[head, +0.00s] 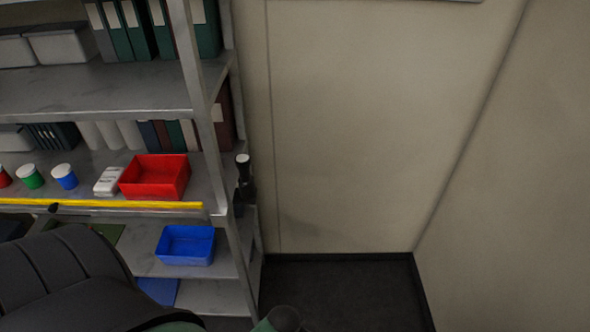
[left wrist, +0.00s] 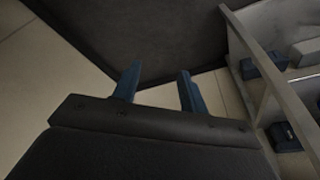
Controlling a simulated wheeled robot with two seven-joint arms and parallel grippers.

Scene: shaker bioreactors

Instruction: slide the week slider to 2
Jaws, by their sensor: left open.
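A long yellow bar (head: 130,205) runs along the front edge of the middle shelf in the head view. A small dark knob (head: 53,208) shows at its left part; this may be the week slider, but no week numbers can be read. My left gripper (left wrist: 157,78) shows in the left wrist view with two blue fingers apart and nothing between them. It points toward the dark floor and pale wall, and no slider shows near it there. My left gripper's fingers do not show in the head view, and my right gripper is not in view.
The grey shelf rack (head: 100,92) holds binders, cups, a red bin (head: 155,177) and, lower, a blue bin (head: 185,245). A dark shape hides its lower left. A black object (head: 243,180) stands by the right post.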

